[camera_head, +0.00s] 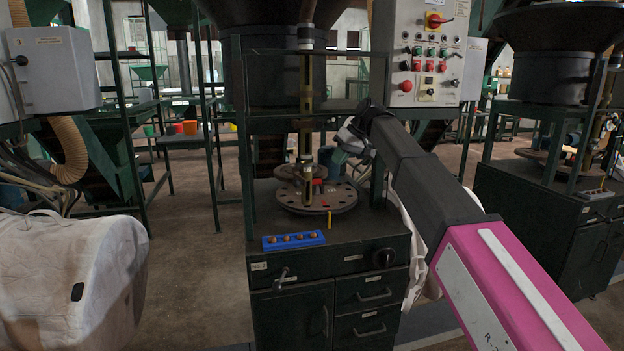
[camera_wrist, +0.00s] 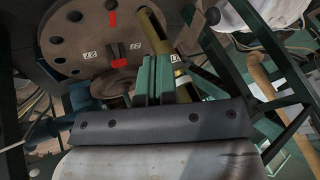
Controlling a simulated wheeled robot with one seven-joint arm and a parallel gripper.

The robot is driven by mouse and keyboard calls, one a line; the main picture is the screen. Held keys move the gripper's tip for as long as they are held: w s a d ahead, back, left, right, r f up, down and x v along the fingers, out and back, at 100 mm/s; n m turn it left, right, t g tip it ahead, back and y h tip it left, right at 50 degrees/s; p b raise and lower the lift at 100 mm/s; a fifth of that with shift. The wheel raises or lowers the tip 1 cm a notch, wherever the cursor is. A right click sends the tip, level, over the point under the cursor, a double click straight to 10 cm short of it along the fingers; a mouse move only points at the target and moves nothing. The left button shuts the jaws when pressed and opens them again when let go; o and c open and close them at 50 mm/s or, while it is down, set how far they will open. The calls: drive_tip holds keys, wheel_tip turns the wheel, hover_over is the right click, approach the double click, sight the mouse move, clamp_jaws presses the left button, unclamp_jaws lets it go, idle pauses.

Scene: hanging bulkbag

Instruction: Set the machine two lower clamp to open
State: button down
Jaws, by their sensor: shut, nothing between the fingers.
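Machine two is the dark green cabinet (camera_head: 345,235) labelled No. 2, in the middle of the head view. On its top lies a round bolted plate (camera_head: 300,203) with a brass-coloured column (camera_head: 306,110) above it and small red parts (camera_head: 317,184) near its middle. The plate also shows at upper left in the wrist view (camera_wrist: 82,50), with a red part (camera_wrist: 121,63) between two small numbered labels. I cannot tell which part is the lower clamp, or its setting. My gripper (camera_head: 330,160) is beside the column, above the plate; its green fingers (camera_wrist: 152,72) are shut and empty.
A blue tray (camera_head: 293,240) with several small brown pieces sits at the cabinet's front edge. A yellow handle (camera_head: 329,219) hangs at the plate's rim. A control panel (camera_head: 425,50) stands above right. Green frame posts surround the column. A white bag (camera_head: 75,280) is at left.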

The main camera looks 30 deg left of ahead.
sight(296, 180)
drive_tip(key=s+a+f, duration=0.5)
drive_tip(key=a+f, duration=0.1)
drive_tip(key=a, duration=0.1)
drive_tip(key=shift+s+f+m+g+y, duration=0.15)
drive_tip(key=shift+f+m+g+y, duration=0.15)
drive_tip(key=shift+y, duration=0.1)
idle(0.3)
drive_tip(key=shift+s+m, duration=0.3)
drive_tip(key=shift+m, duration=0.1)
drive_tip(key=shift+s+a+m+t+y, duration=0.15)
drive_tip(key=shift+s+a+m+t, duration=0.1)
drive_tip(key=shift+s+m+t, duration=0.35)
drive_tip(key=shift+s+a+m+t+y, duration=0.2)
drive_tip(key=shift+s+m+t, duration=0.2)
drive_tip(key=shift+m, duration=0.3)
drive_tip(key=s+a+m+t, duration=0.1)
drive_tip(key=m, duration=0.1)
drive_tip(key=a+m+t, duration=0.1)
drive_tip(key=m, duration=0.1)
drive_tip(key=shift+s+a+t, duration=0.15)
drive_tip(key=shift+s+t, duration=0.25)
drive_tip(key=shift+s+a, duration=0.2)
drive_tip(key=shift+a, duration=0.15)
drive_tip(key=shift+a, duration=0.1)
